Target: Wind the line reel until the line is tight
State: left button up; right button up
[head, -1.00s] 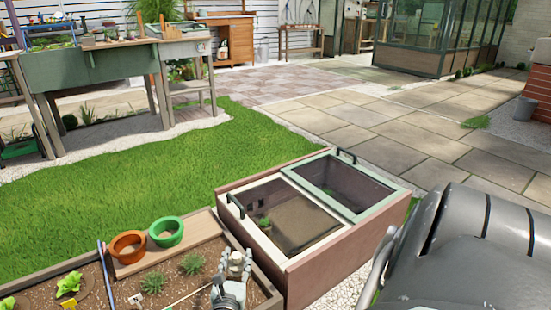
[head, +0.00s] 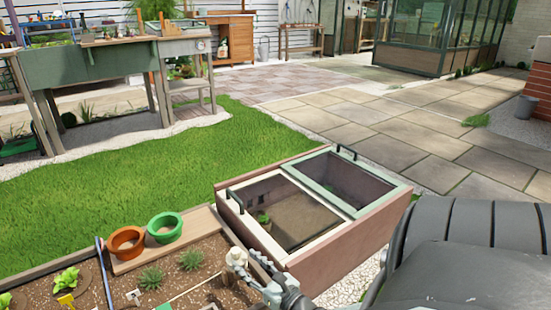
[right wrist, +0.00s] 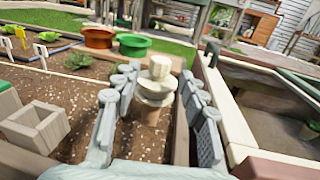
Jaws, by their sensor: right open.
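The line reel (right wrist: 157,88), a pale wooden spool with a round knob on top, stands upright at the edge of the soil bed in the right wrist view. Its pale top also shows in the head view (head: 237,257). My right gripper (head: 262,264) is open beside it. In the right wrist view my right gripper's fingers (right wrist: 163,95) stand on either side of the reel, with gaps visible. A thin pale line (head: 197,286) runs over the soil toward the lower left; its tension is hard to judge. My left gripper is out of view.
The soil bed has a wooden rim. An orange pot (head: 126,243) and a green pot (head: 165,228) stand on its back board. A cold frame (head: 345,262) adjoins on the right.

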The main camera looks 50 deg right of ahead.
jog(key=s+r+m+g+h+p, duration=0.3)
jog(key=s+m+g+p, duration=0.2)
jog(key=m, duration=0.7)
jog(key=s+a+r+m+g+h+p, duration=0.1)
jog(key=s+r+m+g+h+p, duration=0.2)
jog(key=m+p, duration=0.6)
jog(key=s+r+m+g, duration=0.1)
jog(key=s+m+g, duration=0.1)
jog(key=g, duration=0.1)
jog(key=shift+s+a+r+m, duration=0.15)
jog(key=shift+r+m, duration=0.15)
jog(key=shift+m, duration=0.1)
